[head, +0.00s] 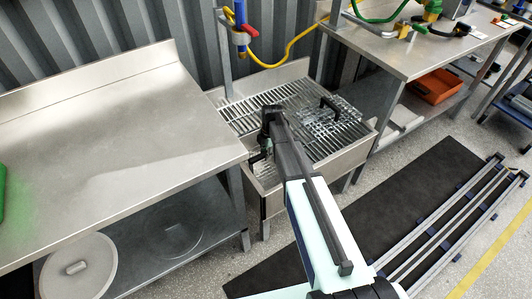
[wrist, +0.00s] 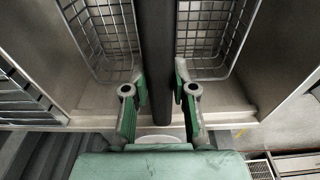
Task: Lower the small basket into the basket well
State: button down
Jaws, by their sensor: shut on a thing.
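The small basket (wrist: 105,40) is open wire mesh with a dark bar handle (wrist: 157,50) across its middle. My gripper (wrist: 159,100) is shut on this bar, with a green-padded finger on each side. In the head view my gripper (head: 264,148) is over the front left part of the steel sink, and my arm hides most of the basket there. The basket well shows as steel walls (wrist: 285,60) around the mesh in the wrist view. I cannot tell how deep the basket sits in it.
A slatted grate (head: 285,97) covers the sink beside and behind my gripper. A mesh piece with a dark handle (head: 331,108) lies on it at the right. Steel tables stand left (head: 110,120) and right (head: 400,45). A dark mat (head: 400,210) covers the floor in front.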

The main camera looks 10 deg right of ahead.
jog(key=shift+f, duration=0.15)
dwell(0.4)
jog(key=shift+f+b, duration=0.65)
jog(key=shift+f, duration=0.95)
jog(key=shift+f+b, duration=0.65)
jog(key=shift+f, duration=0.85)
jog(key=shift+c, duration=1.5)
grip_release()
